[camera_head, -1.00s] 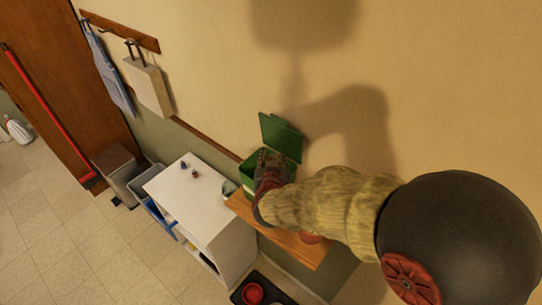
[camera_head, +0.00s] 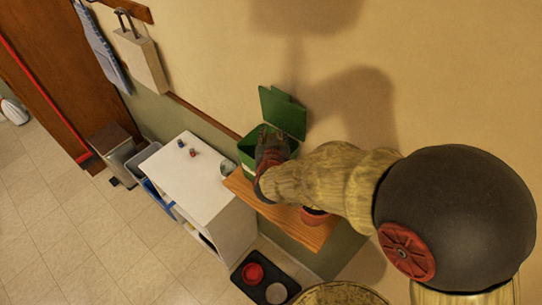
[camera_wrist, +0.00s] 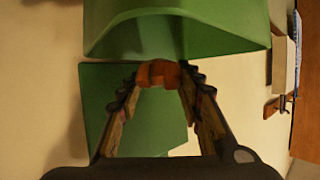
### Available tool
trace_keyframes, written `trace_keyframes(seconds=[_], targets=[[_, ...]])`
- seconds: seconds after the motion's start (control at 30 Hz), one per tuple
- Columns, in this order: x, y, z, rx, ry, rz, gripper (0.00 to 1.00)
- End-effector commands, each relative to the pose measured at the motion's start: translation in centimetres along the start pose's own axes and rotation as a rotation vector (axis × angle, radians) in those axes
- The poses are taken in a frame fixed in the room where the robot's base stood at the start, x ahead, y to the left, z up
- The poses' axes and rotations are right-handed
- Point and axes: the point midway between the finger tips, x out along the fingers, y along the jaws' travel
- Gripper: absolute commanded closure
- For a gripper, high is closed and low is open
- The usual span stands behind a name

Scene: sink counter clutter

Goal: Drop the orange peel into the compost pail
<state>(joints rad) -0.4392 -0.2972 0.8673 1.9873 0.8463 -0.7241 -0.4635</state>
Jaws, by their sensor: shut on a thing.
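The green compost pail (camera_head: 247,157) stands on a wooden shelf against the wall, with its lid (camera_head: 283,112) raised. In the wrist view the pail (camera_wrist: 200,28) fills the top, its rim facing my gripper, and the lid (camera_wrist: 125,110) hangs below. My gripper (camera_head: 268,138) is at the pail's mouth, covering part of it; its fingers also show in the wrist view (camera_wrist: 160,80). They are shut on the orange peel (camera_wrist: 158,72), a small orange piece between the tips. The peel appears right at the opening; I cannot tell whether it is inside the rim. The peel is hidden in the head view.
The wooden shelf (camera_head: 290,226) carries a terracotta pot (camera_head: 314,217) beneath my arm. A white cabinet (camera_head: 200,180) with small items stands left, a metal bowl (camera_head: 229,167) near the pail. A black tray (camera_head: 262,283) with bowls lies on the floor. The wall is close behind.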

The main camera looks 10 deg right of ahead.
Motion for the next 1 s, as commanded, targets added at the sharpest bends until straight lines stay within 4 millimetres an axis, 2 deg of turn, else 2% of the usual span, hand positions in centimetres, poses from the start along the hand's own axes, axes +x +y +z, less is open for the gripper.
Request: trace_keyframes(seconds=[0.1, 0.4, 0.43, 0.77, 1.0], targets=[[0.44, 0.00, 1.02, 0.000, 0.001, 0.000, 0.81], [0.43, 0.00, 1.02, 0.000, 0.000, 0.000, 0.81], [0.43, 0.00, 1.02, 0.000, 0.000, 0.000, 0.63], [0.44, 0.00, 1.05, 0.000, 0.000, 0.000, 0.44], [0.44, 0.00, 1.07, 0.000, 0.000, 0.000, 0.43]])
